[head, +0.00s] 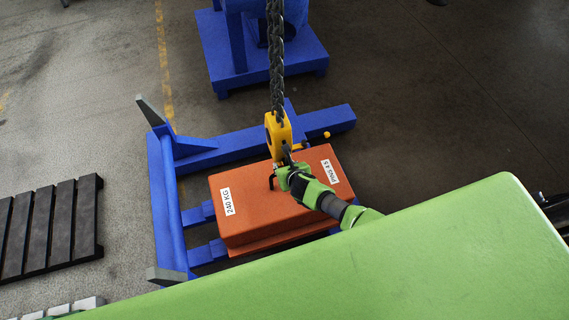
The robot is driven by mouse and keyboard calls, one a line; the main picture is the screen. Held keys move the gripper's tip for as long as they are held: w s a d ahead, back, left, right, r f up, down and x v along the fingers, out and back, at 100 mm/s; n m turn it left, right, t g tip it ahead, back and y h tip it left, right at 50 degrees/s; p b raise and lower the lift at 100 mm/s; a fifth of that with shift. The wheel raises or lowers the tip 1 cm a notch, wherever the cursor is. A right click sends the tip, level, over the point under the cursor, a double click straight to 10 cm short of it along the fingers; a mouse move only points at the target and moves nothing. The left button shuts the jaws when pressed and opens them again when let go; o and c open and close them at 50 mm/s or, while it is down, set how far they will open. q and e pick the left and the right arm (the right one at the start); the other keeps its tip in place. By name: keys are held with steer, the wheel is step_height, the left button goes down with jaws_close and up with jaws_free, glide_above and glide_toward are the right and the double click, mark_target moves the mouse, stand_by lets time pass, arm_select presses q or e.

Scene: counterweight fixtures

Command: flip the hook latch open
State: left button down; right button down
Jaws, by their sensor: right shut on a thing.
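A yellow hook block (279,133) hangs from a dark chain (275,60) just above an orange counterweight (250,188) labelled "240 KG". My right gripper (280,172), green and black, is at the lower end of the hook block, over the top of the counterweight. It is shut on a small dark part there, which looks like the hook latch; the fingers hide most of it. Whether the latch is open or closed cannot be told. My left gripper does not show.
The counterweight rests on a blue frame (165,205) with upright grey plates. A blue stand (262,60) is behind it. A black pallet (50,228) lies at the left. My green body fills the lower right.

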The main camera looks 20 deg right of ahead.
steer(key=c, duration=1.5)
jaws_free()
steer(key=shift+s, duration=0.1)
steer(key=v, duration=1.1)
steer(key=shift+s+r, duration=0.3)
steer(key=shift+c, duration=0.4)
